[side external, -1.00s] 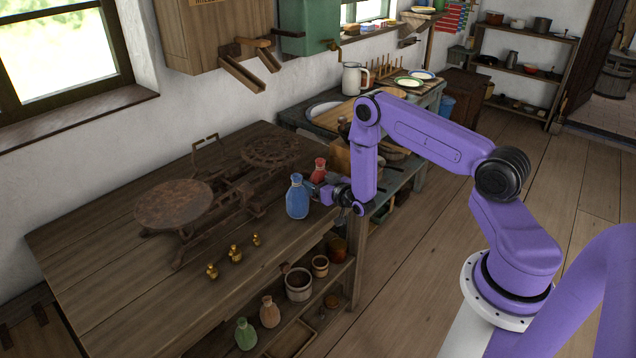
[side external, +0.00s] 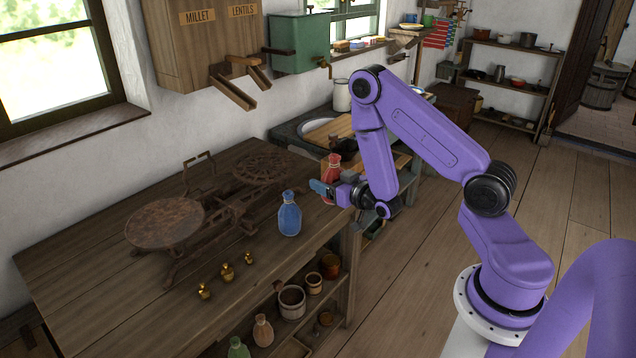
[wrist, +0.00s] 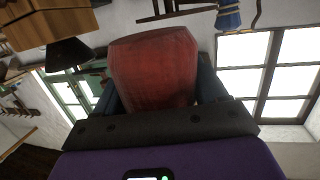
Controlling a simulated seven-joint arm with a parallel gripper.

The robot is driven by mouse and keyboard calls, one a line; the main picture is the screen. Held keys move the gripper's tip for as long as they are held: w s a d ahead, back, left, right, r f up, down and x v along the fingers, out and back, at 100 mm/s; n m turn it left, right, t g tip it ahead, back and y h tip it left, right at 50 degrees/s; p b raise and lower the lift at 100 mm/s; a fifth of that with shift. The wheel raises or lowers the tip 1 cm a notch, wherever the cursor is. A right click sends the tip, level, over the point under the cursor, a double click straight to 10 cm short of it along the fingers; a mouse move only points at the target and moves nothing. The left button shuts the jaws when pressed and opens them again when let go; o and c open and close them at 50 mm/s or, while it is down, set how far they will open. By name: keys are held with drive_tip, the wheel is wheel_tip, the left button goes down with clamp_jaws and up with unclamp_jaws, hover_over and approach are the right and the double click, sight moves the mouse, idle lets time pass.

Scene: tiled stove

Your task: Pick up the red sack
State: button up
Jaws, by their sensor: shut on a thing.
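The red sack (side external: 333,163) is a small bag with a tied neck, in the side external view near the right end of the wooden table. My gripper (side external: 325,189) is shut on its body, and the fingers hide part of it. It appears held upright, raised above the tabletop; the gap under it is hard to see. In the wrist view the red sack (wrist: 153,68) fills the space between the two fingers of my gripper (wrist: 160,90).
A blue sack (side external: 289,215) stands on the table (side external: 130,310) just left of my gripper. A rusty scale (side external: 165,222) and small brass weights (side external: 227,271) are farther left. Pots and more sacks sit on the shelf below. A sink counter lies behind.

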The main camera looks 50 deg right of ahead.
sight(334, 178)
drive_tip(key=shift+s+a+r, duration=0.15)
drive_tip(key=shift+s+r, duration=0.15)
drive_tip(key=shift+s, duration=0.3)
drive_tip(key=shift+s+a+r, duration=0.2)
drive_tip(key=shift+s+r, duration=0.05)
drive_tip(key=shift+s, duration=0.4)
drive_tip(key=shift+s+a+r, duration=0.15)
drive_tip(key=shift+s+r, duration=0.15)
drive_tip(key=shift+s, duration=0.3)
